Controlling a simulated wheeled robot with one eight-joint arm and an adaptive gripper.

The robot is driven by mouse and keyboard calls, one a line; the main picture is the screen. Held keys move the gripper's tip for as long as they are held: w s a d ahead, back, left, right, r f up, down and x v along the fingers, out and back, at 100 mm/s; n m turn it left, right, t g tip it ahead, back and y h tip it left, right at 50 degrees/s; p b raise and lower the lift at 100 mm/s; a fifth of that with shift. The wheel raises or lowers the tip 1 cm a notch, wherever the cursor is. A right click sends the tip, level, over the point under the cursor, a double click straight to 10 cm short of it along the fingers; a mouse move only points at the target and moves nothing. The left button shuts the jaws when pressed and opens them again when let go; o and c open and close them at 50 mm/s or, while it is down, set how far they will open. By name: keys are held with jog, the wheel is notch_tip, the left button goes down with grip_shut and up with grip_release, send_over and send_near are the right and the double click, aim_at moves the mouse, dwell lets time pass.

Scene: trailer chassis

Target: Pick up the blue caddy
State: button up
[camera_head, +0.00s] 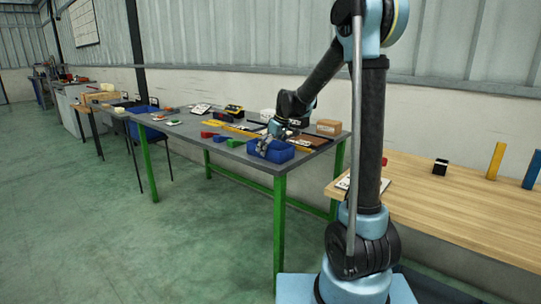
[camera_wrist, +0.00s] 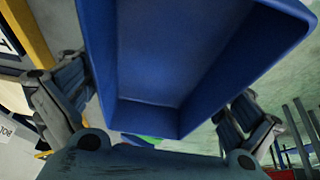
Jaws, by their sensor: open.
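The blue caddy (camera_head: 282,154) is an open-topped blue bin standing near the front edge of the grey table. In the wrist view the caddy (camera_wrist: 150,60) fills the upper middle, with its hollow inside and rim facing the camera. My gripper (camera_head: 268,143) is at the caddy, over its left part in the head view. In the wrist view my gripper (camera_wrist: 155,95) is open, with one finger to each side of the caddy. I cannot tell whether either finger touches it.
The grey table (camera_head: 187,136) with green legs also holds a cardboard box (camera_head: 328,127), a green item (camera_head: 236,143), a red item (camera_head: 208,134) and a yellow-black tool (camera_head: 234,110). A wooden bench (camera_head: 460,212) stands at the right. The green floor is open at the left.

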jog(key=shift+a+f, duration=0.1)
jog(key=shift+f, duration=0.1)
jog(key=c, duration=0.9)
jog(key=shift+c, duration=0.2)
